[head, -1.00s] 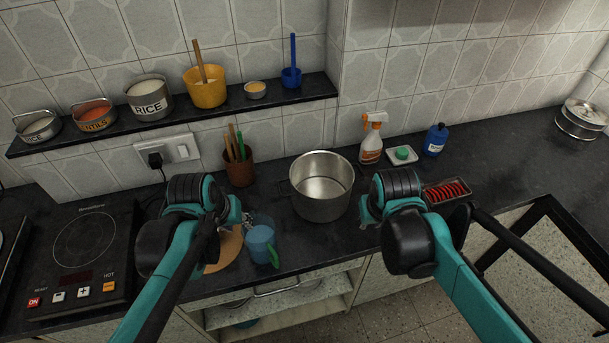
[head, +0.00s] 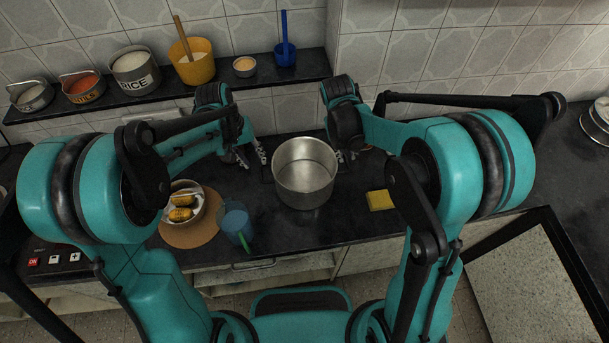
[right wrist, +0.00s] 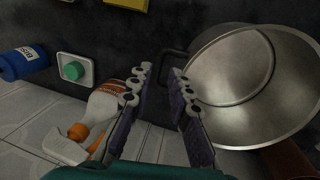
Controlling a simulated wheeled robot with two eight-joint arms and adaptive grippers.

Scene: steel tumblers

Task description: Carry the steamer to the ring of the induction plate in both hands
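The steamer is an empty steel pot (head: 305,172) with side handles, upright on the dark counter. It also shows in the right wrist view (right wrist: 245,85). My left gripper (head: 253,155) is open beside the pot's left handle, with no clear contact visible. My right gripper (head: 346,156) is at the pot's right side. In the right wrist view its fingers (right wrist: 160,82) are apart, and the dark handle (right wrist: 173,66) lies near the fingertips. The induction plate's buttons (head: 54,259) show at the lower left; its ring is hidden behind my left arm.
A blue cup (head: 234,222) with a green handle and a bowl (head: 184,206) on a round board stand left of the pot. A yellow sponge (head: 380,200) lies to its right. The spray bottle (right wrist: 105,105) is close to my right gripper.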

